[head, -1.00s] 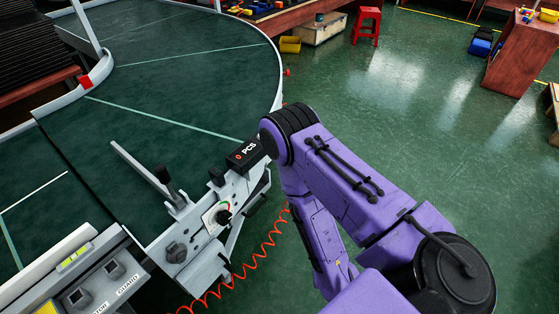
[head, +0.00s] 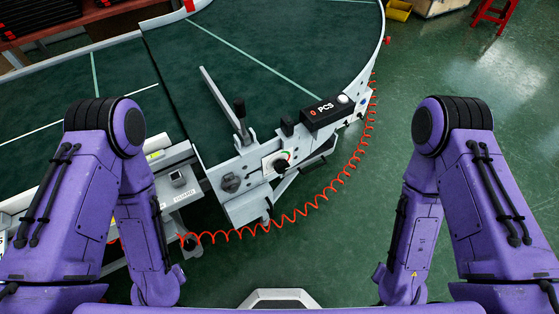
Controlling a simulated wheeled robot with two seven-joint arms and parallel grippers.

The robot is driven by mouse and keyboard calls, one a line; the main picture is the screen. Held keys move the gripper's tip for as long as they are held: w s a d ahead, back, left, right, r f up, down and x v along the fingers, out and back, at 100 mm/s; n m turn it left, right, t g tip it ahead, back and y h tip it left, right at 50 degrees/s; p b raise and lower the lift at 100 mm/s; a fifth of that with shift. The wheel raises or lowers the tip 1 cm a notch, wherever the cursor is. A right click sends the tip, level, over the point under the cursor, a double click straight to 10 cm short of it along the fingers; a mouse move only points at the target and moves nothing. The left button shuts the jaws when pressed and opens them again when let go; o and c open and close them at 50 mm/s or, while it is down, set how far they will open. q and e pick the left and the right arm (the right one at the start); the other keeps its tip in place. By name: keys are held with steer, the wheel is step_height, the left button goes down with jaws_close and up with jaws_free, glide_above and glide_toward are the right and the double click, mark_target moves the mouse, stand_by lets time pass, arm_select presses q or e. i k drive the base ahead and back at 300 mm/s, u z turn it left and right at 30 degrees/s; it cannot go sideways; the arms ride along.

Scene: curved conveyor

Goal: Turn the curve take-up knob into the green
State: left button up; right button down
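A white dial (head: 271,158) with a small green and red arc is on the light grey side plate (head: 248,168) of the curved conveyor, in the middle of the head view. A black knob (head: 281,166) sits at the dial's lower right and covers part of it. A larger dark grey knob (head: 230,184) is on the same plate to the left. The pointer's reading is too small to tell. My two purple arms stand on either side, folded downward and apart from the conveyor. Neither gripper shows.
A coiled red hose (head: 300,212) hangs below the plate. A grey button panel (head: 178,185) is beside my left arm. Open green floor (head: 360,215) lies to the right.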

mark_target(281, 167)
steer(key=u, duration=1.3)
steer(key=k, duration=0.7)
steer(key=z, duration=1.5)
steer(key=i, duration=0.5)
steer(key=u, duration=0.05)
